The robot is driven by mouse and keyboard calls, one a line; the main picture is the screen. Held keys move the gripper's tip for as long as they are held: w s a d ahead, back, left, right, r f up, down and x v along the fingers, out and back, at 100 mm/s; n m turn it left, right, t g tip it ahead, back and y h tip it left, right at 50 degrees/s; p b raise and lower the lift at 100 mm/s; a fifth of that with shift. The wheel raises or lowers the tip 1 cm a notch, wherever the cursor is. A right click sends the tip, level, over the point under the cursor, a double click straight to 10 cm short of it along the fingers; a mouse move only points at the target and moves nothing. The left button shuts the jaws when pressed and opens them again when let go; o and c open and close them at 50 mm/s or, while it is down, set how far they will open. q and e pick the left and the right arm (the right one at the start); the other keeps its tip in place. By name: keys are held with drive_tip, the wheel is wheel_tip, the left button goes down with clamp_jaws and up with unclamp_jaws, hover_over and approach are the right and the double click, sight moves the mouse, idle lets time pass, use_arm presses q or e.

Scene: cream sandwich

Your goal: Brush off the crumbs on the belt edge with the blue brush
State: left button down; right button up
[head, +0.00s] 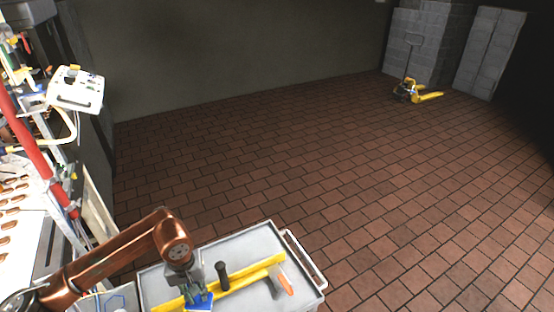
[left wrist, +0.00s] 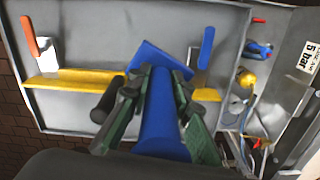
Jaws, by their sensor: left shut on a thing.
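My left gripper (head: 192,284) is over the grey cart at the bottom of the head view. It is shut on the blue brush; in the left wrist view the dark fingers (left wrist: 158,92) close around its blue handle (left wrist: 162,130). The wide blue head of the brush (left wrist: 160,57) points away from the wrist. In the head view the brush (head: 200,301) shows just below the gripper. I cannot tell whether it touches the cart top. The belt (head: 42,248) with brown biscuits is at the left edge. No crumbs can be made out. My right gripper is not in view.
The cart top (head: 240,244) holds a yellow bar (head: 250,270), an orange-handled scraper (head: 287,286) and a black upright handle (head: 222,275). A second blue handle (left wrist: 207,47) lies near the brush. A yellow pallet truck (head: 428,97) stands far back; the tiled floor between is clear.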

use_arm(q)
drive_tip(key=w+d+r+m+b, duration=0.1)
drive_tip(key=w+d+r+m, duration=0.1)
drive_tip(key=m, duration=0.1)
drive_tip(key=shift+w+d+r+m, duration=0.1)
drive_tip(key=shift+d+r+m, duration=0.1)
drive_tip(key=shift+m, duration=0.1)
drive_tip(key=shift+f, duration=0.1)
